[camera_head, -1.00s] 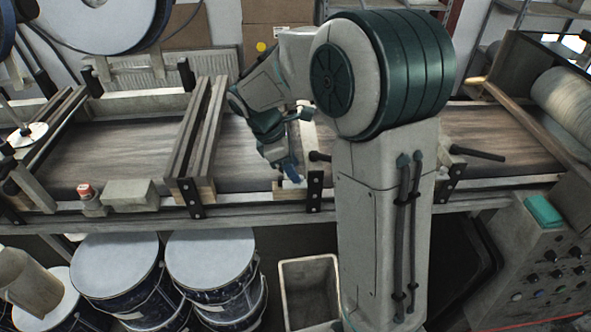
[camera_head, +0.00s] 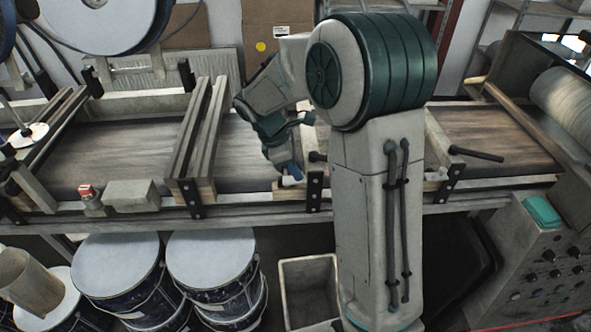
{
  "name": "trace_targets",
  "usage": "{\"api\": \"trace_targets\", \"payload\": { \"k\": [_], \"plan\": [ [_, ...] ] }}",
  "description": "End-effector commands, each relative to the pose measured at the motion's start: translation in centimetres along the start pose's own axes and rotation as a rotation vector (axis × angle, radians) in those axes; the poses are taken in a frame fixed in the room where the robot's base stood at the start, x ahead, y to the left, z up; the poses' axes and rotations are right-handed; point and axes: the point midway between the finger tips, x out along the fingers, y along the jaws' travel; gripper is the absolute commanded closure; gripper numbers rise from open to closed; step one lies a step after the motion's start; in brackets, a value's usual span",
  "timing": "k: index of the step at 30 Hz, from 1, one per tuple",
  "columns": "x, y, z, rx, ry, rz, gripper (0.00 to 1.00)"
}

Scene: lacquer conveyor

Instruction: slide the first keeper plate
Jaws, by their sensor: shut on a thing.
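My gripper (camera_head: 290,177) points down at the near rail of the conveyor, beside a black perforated bracket (camera_head: 314,192) and just left of it. Its blue fingers are shut on a small piece, most likely the keeper plate, which the fingers mostly hide. A pale wooden block lies at the rail just below the fingertips. Similar black brackets stand further left (camera_head: 191,193) and further right (camera_head: 449,184) along the rail. My arm covers part of the belt behind the gripper.
The wood-grained belt (camera_head: 105,157) runs across the view, crossed by beams (camera_head: 196,130). A red button (camera_head: 86,190) and a grey box (camera_head: 131,196) sit on the near rail. Lidded drums (camera_head: 211,258) and an open bin (camera_head: 309,285) stand below.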

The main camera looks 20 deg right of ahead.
Motion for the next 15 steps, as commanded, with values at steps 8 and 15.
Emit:
{"api": "trace_targets", "payload": {
  "k": [8, 15],
  "plan": [
    [-0.1, 2.0, 0.0, 0.001, 0.001, 0.005, 1.00],
    [-0.2, 2.1, 0.0, 0.001, 0.001, 0.010, 0.72]
  ]
}}
